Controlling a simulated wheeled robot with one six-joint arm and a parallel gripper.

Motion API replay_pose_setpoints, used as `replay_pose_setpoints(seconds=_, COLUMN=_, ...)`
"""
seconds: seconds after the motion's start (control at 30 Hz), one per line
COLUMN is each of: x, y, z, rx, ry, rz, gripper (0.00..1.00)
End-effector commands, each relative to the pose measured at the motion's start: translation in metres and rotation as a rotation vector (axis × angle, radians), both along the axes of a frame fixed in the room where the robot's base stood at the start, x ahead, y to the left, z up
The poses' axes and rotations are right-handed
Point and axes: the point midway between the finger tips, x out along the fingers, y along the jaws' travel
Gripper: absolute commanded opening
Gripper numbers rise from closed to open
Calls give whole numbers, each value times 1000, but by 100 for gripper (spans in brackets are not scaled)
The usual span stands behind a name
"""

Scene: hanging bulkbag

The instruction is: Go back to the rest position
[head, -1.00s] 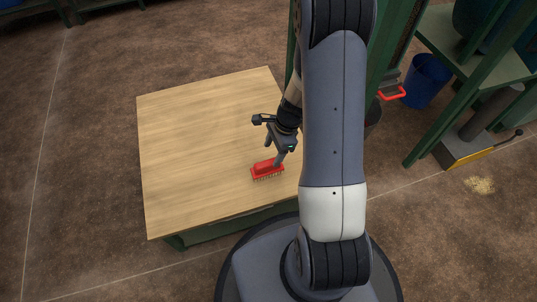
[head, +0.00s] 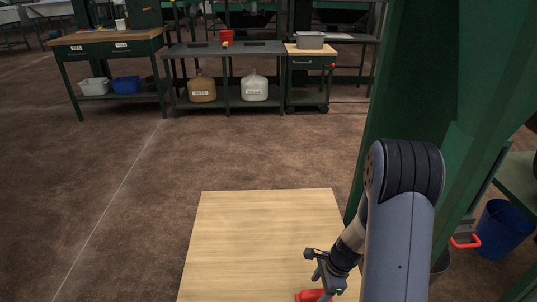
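My gripper (head: 325,281) is low over the near right part of a light wooden table (head: 260,230), with my arm crossing the right of the head view. A red brush (head: 310,295) lies on the table beside and under the gripper, cut off by the bottom edge of the view. The gripper's fingers are partly seen and look spread apart. Whether they touch the brush cannot be told.
A green post (head: 400,110) stands close on the right, behind my arm. A blue bucket (head: 505,228) and a red handle (head: 466,241) are at the far right. Workbenches (head: 225,48) with two jugs stand at the back. The brown floor between is clear.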

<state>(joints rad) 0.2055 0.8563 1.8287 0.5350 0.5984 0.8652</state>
Motion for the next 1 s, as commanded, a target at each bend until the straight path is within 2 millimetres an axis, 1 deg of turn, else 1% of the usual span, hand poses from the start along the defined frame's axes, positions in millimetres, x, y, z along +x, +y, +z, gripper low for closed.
replay_pose_setpoints(seconds=0.03, x=-1, y=4, z=-14, rx=0, ry=1, rz=1, gripper=61)
replay_pose_setpoints(seconds=0.17, x=-2, y=12, z=-33, rx=0, ry=2, rz=2, gripper=61)
replay_pose_setpoints(seconds=0.3, x=-3, y=21, z=-58, rx=0, ry=3, rz=1, gripper=61)
replay_pose_setpoints(seconds=0.33, x=-2, y=19, z=-48, rx=0, ry=0, rz=0, gripper=61)
replay_pose_setpoints(seconds=0.37, x=-2, y=19, z=-46, rx=0, ry=-1, rz=0, gripper=61)
replay_pose_setpoints(seconds=0.5, x=-2, y=19, z=-44, rx=0, ry=-1, rz=-1, gripper=61)
replay_pose_setpoints(seconds=0.6, x=-1, y=19, z=-35, rx=0, ry=-2, rz=-2, gripper=61)
replay_pose_setpoints(seconds=0.8, x=-2, y=19, z=-29, rx=0, ry=-1, rz=-1, gripper=61)
replay_pose_setpoints(seconds=1.0, x=-2, y=19, z=-28, rx=0, ry=-1, rz=-1, gripper=61)
